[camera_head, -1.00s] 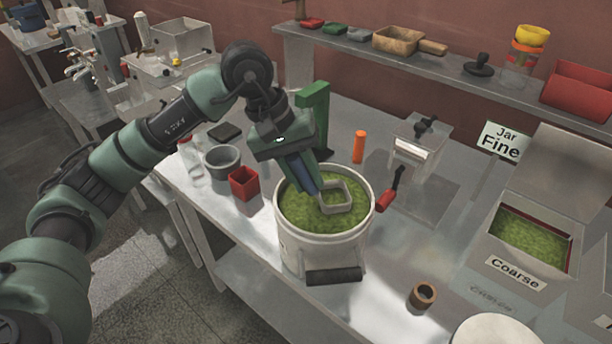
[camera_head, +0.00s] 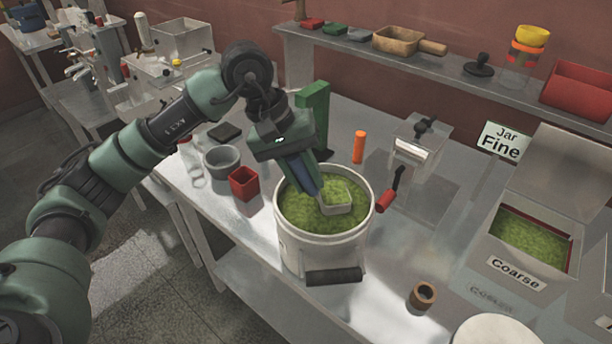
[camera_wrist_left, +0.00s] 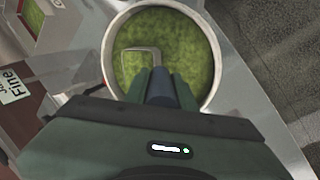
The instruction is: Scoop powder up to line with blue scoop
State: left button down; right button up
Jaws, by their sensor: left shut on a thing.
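My left gripper (camera_head: 308,178) points down over the white bucket (camera_head: 318,252) and is shut on the blue handle (camera_head: 306,182) of the scoop. The scoop's pale square cup (camera_head: 338,208) is in the bucket, at the right part of the green powder (camera_head: 300,212). Green shows inside the cup; its exact fill level and the line cannot be made out. In the left wrist view the blue handle (camera_wrist_left: 161,88) sits between the green fingers, and the cup's rim (camera_wrist_left: 140,50) shows against the powder. My right gripper is out of view.
A red square cup (camera_head: 243,184) and a grey bowl (camera_head: 222,161) stand left of the bucket. An orange cylinder (camera_head: 359,147) and a red-handled tool (camera_head: 388,196) are behind and right of it. The Coarse bin (camera_head: 515,272) stands farther right.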

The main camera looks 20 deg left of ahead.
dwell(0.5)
pick_arm(q)
jog(key=shift+r+p, duration=2.05)
jog(key=shift+r, duration=2.25)
jog(key=shift+f, duration=0.1)
